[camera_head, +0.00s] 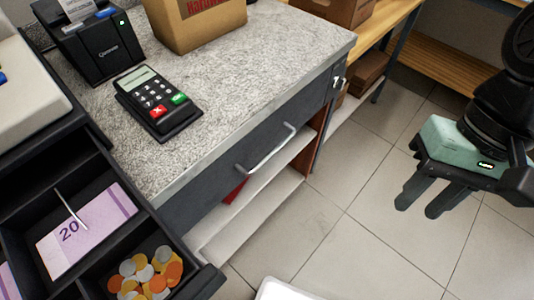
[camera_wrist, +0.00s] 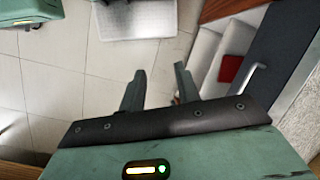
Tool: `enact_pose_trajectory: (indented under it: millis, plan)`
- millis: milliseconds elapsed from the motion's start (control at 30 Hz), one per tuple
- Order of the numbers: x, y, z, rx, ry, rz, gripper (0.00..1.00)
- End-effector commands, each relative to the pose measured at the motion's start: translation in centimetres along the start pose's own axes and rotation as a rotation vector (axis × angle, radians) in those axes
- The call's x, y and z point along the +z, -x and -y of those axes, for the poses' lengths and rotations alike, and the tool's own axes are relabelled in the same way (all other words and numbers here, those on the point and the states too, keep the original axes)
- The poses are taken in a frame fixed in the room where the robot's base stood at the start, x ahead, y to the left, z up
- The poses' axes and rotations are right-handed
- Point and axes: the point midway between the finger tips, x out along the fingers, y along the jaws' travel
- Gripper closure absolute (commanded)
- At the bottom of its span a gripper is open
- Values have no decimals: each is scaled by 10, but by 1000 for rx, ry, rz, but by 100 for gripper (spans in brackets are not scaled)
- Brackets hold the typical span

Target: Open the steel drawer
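The drawer (camera_head: 302,110) has a dark grey front under the speckled countertop and looks shut, its front roughly in line with the counter. Its bar-shaped steel handle (camera_head: 268,153) stands out from the front. In the wrist view the drawer front (camera_wrist: 285,45) and handle (camera_wrist: 243,79) show at the right. My gripper (camera_head: 417,211) is at the right of the head view, over the floor and well apart from the handle. Its two fingers point down in that view, with an empty gap between them, which the wrist view also shows (camera_wrist: 159,72).
An open cash drawer (camera_head: 142,205) with notes and coins juts out at the lower left. A card terminal (camera_head: 157,102), receipt printer (camera_head: 90,45) and cardboard box (camera_head: 198,22) stand on the counter. Open shelves (camera_head: 262,205) lie below the drawer. The tiled floor (camera_head: 340,185) between gripper and counter is clear.

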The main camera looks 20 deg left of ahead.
Motion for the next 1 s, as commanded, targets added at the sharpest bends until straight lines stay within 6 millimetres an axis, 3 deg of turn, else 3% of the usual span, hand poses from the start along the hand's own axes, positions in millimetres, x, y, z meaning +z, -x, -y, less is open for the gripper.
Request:
enact_pose_trajectory:
  millis: [33, 100, 367, 600, 800, 1000]
  plan:
    - [-11, -21, 4, -39, -147, 87, 67]
    - [-22, -36, 13, -89, -363, 213, 67]
    - [-81, -82, 45, -191, -1106, 743, 67]
    - [-162, -120, 54, -172, -1653, 1335, 67]
    - [-216, -143, 44, -104, -1875, 1734, 67]
    - [-232, -149, 40, -68, -1927, 1878, 67]
